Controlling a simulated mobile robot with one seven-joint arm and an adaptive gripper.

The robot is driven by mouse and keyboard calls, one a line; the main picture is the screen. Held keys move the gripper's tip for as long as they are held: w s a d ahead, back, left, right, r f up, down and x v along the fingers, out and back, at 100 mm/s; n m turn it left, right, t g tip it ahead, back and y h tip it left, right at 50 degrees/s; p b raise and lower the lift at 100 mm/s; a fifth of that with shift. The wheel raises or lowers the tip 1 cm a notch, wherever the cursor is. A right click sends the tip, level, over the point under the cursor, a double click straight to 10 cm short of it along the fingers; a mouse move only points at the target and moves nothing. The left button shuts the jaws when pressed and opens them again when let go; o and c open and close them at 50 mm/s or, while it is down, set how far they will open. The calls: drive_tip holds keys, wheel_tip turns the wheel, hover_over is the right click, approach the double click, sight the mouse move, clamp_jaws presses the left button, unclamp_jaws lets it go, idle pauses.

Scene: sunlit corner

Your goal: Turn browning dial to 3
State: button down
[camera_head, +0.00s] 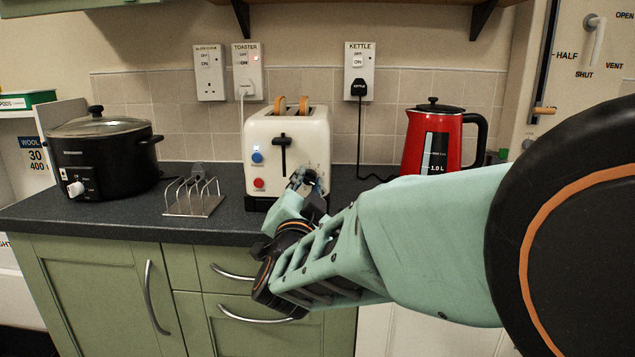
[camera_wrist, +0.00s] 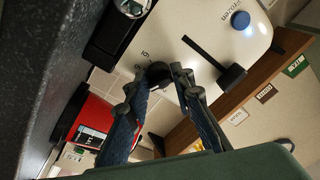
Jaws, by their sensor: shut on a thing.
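The cream toaster (camera_head: 312,137) stands on the dark worktop, its front facing me, with two brown slices showing at its top. Its front has a dark lever (camera_head: 283,141), a blue button (camera_head: 257,158) and a red button (camera_head: 258,183). My gripper (camera_head: 308,179) is at the lower right of this front and hides the browning dial in the head view. In the wrist view, the dark round dial (camera_wrist: 158,72) sits between the fingertips of my gripper (camera_wrist: 157,80), which is shut on it. Printed numbers show beside the dial; its pointer cannot be made out.
A steel toast rack (camera_head: 196,198) and a black slow cooker (camera_head: 100,155) stand left of the toaster. A red kettle (camera_head: 425,145) stands to the right, behind my arm. Wall sockets and cords are behind. Bare worktop (camera_head: 120,220) lies at the front left.

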drive_tip(key=n+y+p, duration=0.1)
drive_tip(key=n, duration=0.6)
drive_tip(key=shift+d+n, duration=0.15)
drive_tip(key=shift+n, duration=0.25)
drive_tip(key=shift+p, duration=0.3)
drive_tip(key=c, duration=1.7)
unclamp_jaws()
